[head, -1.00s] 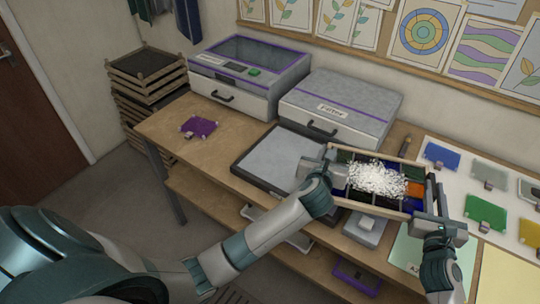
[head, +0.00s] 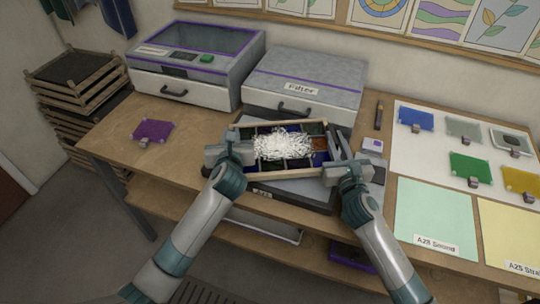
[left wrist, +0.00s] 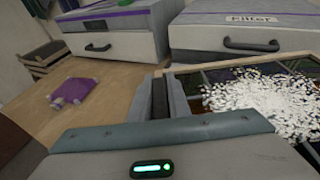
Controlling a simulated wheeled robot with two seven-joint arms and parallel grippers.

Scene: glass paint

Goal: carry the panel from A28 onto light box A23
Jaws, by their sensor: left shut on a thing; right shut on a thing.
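The panel (head: 317,144) is a wood-framed tray of dark coloured panes with a heap of white bits in its middle. It also shows in the left wrist view (left wrist: 186,71). My left gripper (head: 230,153) is shut on its left end and my right gripper (head: 332,163) is shut on its right end. The panel looks about level and is over the light box (head: 259,192), a dark-edged flat box whose label at the front reads roughly A23. The panel hides most of the box's top; I cannot tell whether they touch.
Behind stand a machine with a purple-edged lid (head: 196,58) and a grey box labelled Filter (head: 305,82). A purple square (head: 152,131) lies at left. At right are coloured glass pieces on a white sheet (head: 405,152) and a green mat (head: 432,212). Bare table lies at left.

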